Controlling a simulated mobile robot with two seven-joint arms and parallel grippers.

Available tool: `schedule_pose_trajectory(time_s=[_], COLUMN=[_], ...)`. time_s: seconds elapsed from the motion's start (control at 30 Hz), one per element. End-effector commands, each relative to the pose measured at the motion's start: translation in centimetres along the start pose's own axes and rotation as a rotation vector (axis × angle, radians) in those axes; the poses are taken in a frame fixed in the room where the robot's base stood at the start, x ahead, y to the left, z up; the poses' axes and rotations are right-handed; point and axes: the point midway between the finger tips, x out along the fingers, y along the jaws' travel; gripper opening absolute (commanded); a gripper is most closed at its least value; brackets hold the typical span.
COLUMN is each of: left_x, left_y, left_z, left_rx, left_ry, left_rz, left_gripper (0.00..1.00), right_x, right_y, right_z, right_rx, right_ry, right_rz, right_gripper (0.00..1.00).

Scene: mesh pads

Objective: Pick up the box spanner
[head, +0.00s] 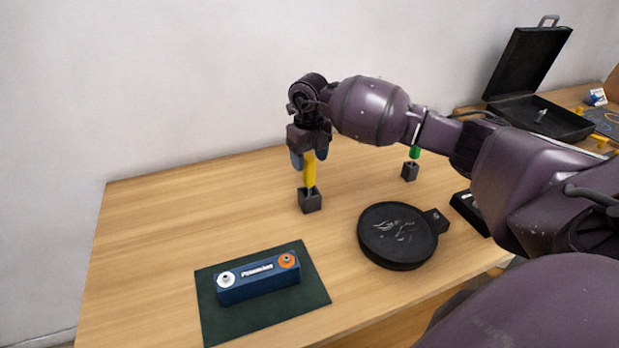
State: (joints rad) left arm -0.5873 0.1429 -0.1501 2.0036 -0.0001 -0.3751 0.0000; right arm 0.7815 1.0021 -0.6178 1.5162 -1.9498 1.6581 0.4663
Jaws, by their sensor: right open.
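A tool with a yellow handle (310,173) stands upright in a small dark block (310,202) on the table. A second tool with a green handle (414,153) stands in a similar block (410,172) farther right. I cannot tell from the view which of the two is the box spanner. My right gripper (309,157) points down at the top of the yellow handle, with its bluish fingers open on either side of it. Whether a finger touches the handle is not clear. My left gripper is out of view.
A blue box (258,283) with a white and an orange knob sits on a dark green mat (224,325) at the front. A round black pad (385,253) lies at front right. An open black case (567,121) stands at back right. The table's left side is clear.

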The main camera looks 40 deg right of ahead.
Motion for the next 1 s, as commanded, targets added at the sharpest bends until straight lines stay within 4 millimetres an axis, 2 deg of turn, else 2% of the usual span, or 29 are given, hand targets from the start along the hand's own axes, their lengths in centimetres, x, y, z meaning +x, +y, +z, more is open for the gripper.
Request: schedule_pose_trajectory(time_s=[0.13, 0.37, 0.47, 0.8, 1.0], left_x=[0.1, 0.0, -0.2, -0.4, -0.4], left_y=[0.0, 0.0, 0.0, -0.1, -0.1], left_z=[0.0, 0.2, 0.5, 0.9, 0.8], left_rx=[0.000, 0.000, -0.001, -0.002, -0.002], left_ry=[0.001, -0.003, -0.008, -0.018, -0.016], left_rz=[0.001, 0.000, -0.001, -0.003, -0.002], left_gripper=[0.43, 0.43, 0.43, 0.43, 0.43], right_x=[1.8, 2.0, 2.0, 2.0, 2.0], right_y=[0.1, 0.1, 0.1, 0.1, 0.1], right_z=[0.0, 0.1, 0.1, 0.1, 0.1], right_rx=[0.000, 0.000, 0.000, 0.000, 0.000], right_ry=[0.001, -0.002, -0.001, -0.001, -0.001], right_rz=[0.002, 0.001, 0.001, 0.001, 0.001], right_gripper=[0.63, 0.63, 0.51, 0.00, 0.00])
